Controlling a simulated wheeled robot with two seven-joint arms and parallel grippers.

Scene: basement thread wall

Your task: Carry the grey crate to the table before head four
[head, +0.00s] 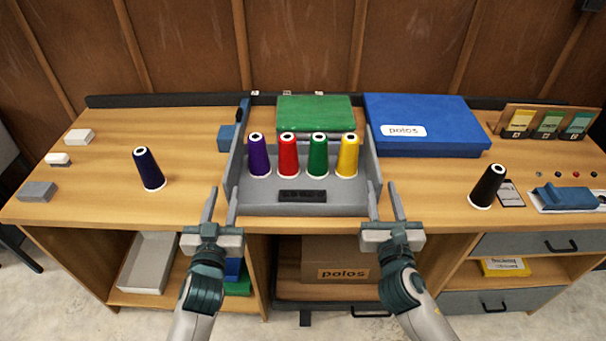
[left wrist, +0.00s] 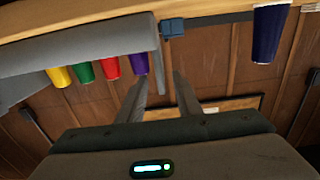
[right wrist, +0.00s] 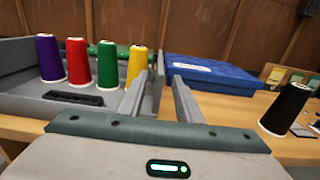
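The grey crate (head: 258,203) stands on the wooden table (head: 95,202), with purple (head: 257,157), red (head: 288,158), green (head: 318,158) and yellow (head: 348,157) thread cones upright in it. A dark label plate (head: 302,196) is at its front. My left gripper (head: 223,198) is open at the front end of the crate's left wall. My right gripper (head: 382,195) is open at the front end of the right wall. In the right wrist view that wall (right wrist: 150,98) shows between the fingers. I cannot tell whether any finger touches the crate.
A blue box (head: 435,118) and a green box (head: 314,112) lie behind the crate. A navy cone (head: 149,169) stands to the left, a black cone (head: 488,187) to the right. White and grey blocks (head: 38,192) lie far left. Shelves with a carton (head: 340,258) are below.

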